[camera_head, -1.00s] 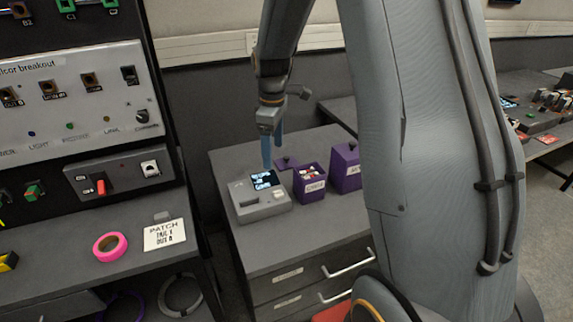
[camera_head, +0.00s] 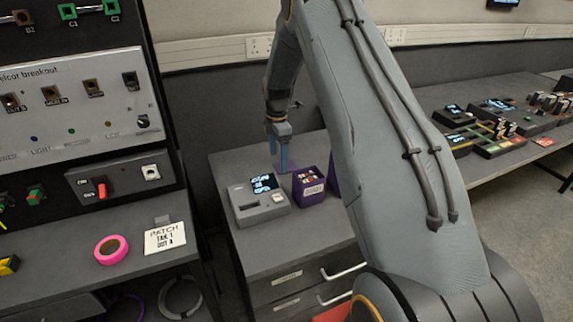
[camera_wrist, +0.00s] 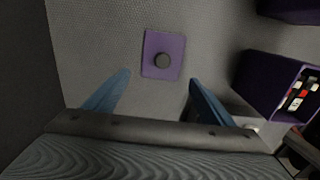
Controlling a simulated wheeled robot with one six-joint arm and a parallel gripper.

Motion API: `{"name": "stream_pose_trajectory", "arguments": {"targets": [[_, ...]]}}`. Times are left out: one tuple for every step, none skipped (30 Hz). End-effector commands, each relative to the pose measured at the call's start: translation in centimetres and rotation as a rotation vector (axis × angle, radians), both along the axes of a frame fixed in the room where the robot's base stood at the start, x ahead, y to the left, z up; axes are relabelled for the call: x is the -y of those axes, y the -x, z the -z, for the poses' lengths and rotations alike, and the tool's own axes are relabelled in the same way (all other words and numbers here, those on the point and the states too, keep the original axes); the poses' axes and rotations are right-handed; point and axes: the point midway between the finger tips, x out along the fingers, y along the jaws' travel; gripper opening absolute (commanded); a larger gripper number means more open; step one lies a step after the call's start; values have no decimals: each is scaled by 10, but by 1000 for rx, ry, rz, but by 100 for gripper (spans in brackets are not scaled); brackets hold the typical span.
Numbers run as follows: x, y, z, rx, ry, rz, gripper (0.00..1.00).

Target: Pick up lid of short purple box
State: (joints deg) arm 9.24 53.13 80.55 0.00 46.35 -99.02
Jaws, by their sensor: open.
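The lid, a flat purple rectangle with a dark round knob, lies on the grey cabinet top in the wrist view (camera_wrist: 162,55). The short purple box (camera_head: 309,187) stands open beside it, with small red, white and dark items inside; it also shows at the right of the wrist view (camera_wrist: 272,84). My gripper (camera_head: 283,168), with blue fingers, is open and empty. In the wrist view its fingertips (camera_wrist: 160,77) sit apart on either side of the lid's near edge, and the lid is not between them. In the head view the fingers partly hide the lid.
A grey device with a lit screen (camera_head: 258,203) stands left of the short box. A taller purple box (camera_head: 332,178) is to its right, mostly hidden by my arm. A wall is behind the cabinet (camera_head: 290,232). Pink tape (camera_head: 111,250) lies on the left bench.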

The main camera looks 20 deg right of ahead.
Motion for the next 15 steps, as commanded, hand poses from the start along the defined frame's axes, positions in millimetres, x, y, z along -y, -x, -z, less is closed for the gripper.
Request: {"name": "stream_pose_trajectory", "arguments": {"targets": [[2,2,5,-3,-1,1,77],[1,2,9,-3,-1,0,77],[1,1,13,-1,0,0,77],[1,1,17,-1,0,0,77],[1,1,19,-1,0,0,77],[1,1,22,0,0,0,77],[1,0,23,0,0,0,77],[1,0,24,0,0,0,77],[1,0,25,1,0,0,77],[1,0,26,1,0,0,77],[1,0,26,1,0,0,77],[1,0,26,1,0,0,77],[1,0,26,1,0,0,77],[1,0,26,1,0,0,77],[1,0,26,1,0,0,77]]}}
